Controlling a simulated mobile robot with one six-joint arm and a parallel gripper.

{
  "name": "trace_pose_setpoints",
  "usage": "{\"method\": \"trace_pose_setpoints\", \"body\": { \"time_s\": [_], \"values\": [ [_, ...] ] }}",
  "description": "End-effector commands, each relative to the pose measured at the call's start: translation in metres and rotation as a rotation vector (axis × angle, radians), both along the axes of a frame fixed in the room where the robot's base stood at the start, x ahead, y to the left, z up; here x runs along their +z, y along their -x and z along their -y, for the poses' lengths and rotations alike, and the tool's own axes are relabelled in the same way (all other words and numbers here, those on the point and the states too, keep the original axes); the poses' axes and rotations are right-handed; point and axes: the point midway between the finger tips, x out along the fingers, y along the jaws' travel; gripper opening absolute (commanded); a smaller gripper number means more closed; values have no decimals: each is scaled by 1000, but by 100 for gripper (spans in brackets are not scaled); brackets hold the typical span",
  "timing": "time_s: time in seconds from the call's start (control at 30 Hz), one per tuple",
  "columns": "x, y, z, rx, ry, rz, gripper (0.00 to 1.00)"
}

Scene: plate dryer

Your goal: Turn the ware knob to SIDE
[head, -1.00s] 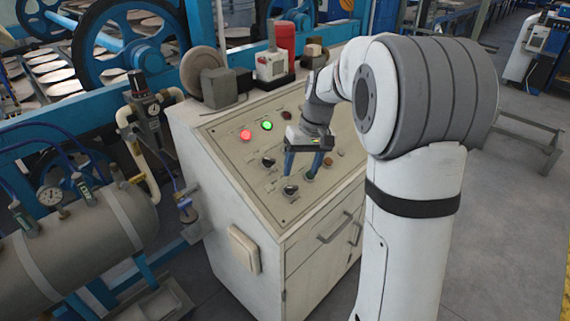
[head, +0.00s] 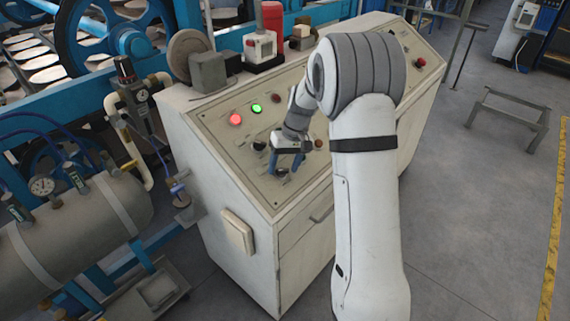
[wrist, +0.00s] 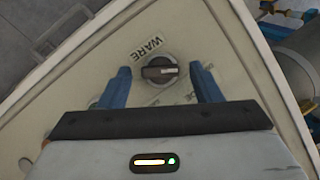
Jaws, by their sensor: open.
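The ware knob (wrist: 159,71) is a dark round selector with a light mark on its bar pointing right in the wrist view. The label WARE beside it appears upside down. My gripper (wrist: 161,68) is open, its two blue fingers on either side of the knob with a gap on each side. In the head view my gripper (head: 286,163) is low over the near left part of the sloped panel, where its fingers partly hide the knob. I cannot tell how deep the fingertips reach around the knob.
The cream control console (head: 244,178) carries a lit red lamp (head: 236,119), a lit green lamp (head: 256,108) and another dark knob (head: 259,144) near my gripper. A red emergency-type button (head: 419,62) is at the far right.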

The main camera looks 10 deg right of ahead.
Motion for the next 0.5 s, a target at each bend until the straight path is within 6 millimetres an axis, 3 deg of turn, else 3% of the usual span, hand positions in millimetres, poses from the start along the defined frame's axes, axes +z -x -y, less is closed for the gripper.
{"method": "trace_pose_setpoints", "body": {
  "time_s": [0.23, 0.5],
  "values": [
    [-1, 0, -1, 1, 0, 0, 57],
    [-1, 0, -1, 1, 0, 0, 35]
  ]
}}
